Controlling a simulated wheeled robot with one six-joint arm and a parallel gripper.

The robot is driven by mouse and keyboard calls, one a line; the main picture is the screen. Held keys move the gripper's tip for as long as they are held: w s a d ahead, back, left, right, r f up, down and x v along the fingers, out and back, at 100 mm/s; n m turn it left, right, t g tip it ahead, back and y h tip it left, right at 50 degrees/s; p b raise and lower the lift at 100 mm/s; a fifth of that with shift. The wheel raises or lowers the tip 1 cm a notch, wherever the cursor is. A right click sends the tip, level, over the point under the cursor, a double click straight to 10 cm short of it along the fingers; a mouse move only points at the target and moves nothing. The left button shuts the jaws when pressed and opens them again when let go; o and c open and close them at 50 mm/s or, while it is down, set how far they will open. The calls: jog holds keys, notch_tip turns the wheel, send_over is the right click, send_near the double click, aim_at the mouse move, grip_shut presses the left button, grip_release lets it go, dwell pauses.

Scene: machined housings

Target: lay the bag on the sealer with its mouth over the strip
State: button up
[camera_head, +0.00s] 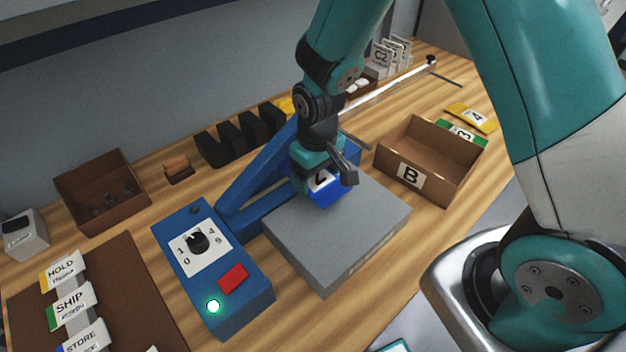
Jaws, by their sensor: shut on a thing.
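The sealer has a blue control box (192,273) with a numbered dial, a red button and a lit green lamp. Its blue arm (255,185) rises behind a flat grey bed (345,240). My gripper (325,178) is over the back part of the bed, shut on a small blue bag (327,197) with a white label bearing a dark mark. The gripper covers part of the bag. I cannot tell whether the bag touches the bed. The bag's mouth and the sealing strip cannot be made out.
An open cardboard box marked B (440,170) stands right of the bed, with numbered cards (470,118) beyond it. A black slotted rack (240,137) is behind. A brown bin (100,190) and a board with HOLD, SHIP and STORE tags (120,285) are left.

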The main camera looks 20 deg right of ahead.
aim_at(316, 177)
jog(key=shift+a+f+b, duration=0.15)
jog(key=shift+f+b, duration=0.55)
jog(key=shift+f, duration=0.6)
jog(key=shift+f+b, duration=0.35)
jog(key=shift+f, duration=0.15)
jog(key=o, duration=0.8)
jog(key=shift+r, duration=0.2)
